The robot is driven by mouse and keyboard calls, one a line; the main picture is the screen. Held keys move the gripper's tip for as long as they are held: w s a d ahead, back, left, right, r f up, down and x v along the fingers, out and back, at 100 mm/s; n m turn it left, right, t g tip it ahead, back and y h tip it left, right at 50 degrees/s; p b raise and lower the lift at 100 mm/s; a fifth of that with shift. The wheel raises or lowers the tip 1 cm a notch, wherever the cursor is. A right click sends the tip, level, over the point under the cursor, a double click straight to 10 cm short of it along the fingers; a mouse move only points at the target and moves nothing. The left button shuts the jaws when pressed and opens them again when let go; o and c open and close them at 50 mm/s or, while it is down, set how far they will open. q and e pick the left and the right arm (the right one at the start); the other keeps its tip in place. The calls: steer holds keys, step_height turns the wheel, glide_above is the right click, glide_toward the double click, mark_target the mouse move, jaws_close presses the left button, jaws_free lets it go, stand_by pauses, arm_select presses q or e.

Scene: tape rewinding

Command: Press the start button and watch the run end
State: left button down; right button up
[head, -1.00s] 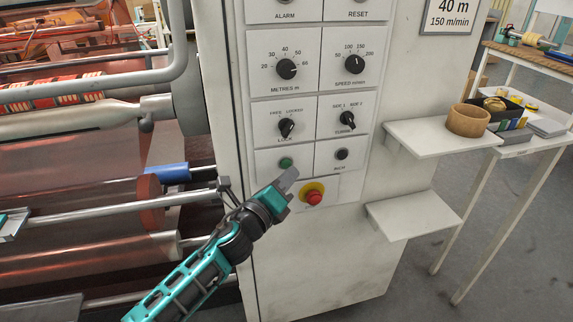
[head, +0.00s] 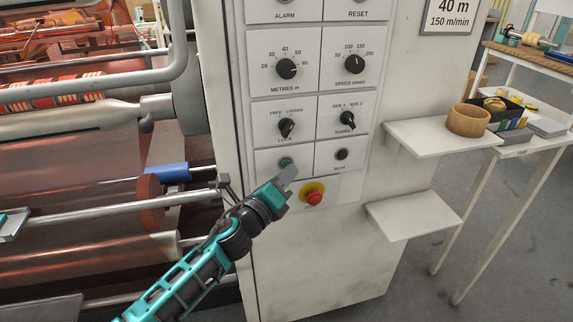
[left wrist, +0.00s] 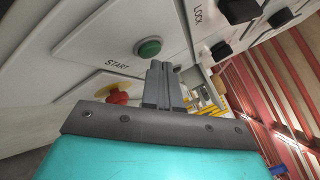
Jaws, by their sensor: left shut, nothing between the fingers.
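The green start button (head: 285,162) is on the panel of the white machine cabinet, left of the black inch button (head: 341,154). In the left wrist view the start button (left wrist: 149,47) sits beside the word START, just beyond my fingertips. My left gripper (head: 290,172) is shut and empty, its tip at the lower right edge of the button in the head view. It also shows in the left wrist view (left wrist: 162,66). I cannot tell whether the tip touches the button. My right gripper is not in view.
A red emergency stop (head: 313,197) on a yellow base is just right of and below my left gripper. The lock knob (head: 286,128) and side knob (head: 348,121) are above. Rollers with film (head: 80,240) are left. Two shelves (head: 415,214) jut out right.

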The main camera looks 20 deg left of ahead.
arm_select(q)
steer(key=shift+w+a, duration=0.25)
steer(key=shift+w, duration=0.1)
stand_by(0.4)
stand_by(0.3)
steer(key=shift+s+d, duration=0.45)
steer(key=shift+s, duration=0.25)
steer(key=s+d, duration=0.2)
steer(key=s, duration=0.2)
steer(key=shift+s+d, duration=0.1)
steer(key=shift+d, duration=0.3)
stand_by(0.5)
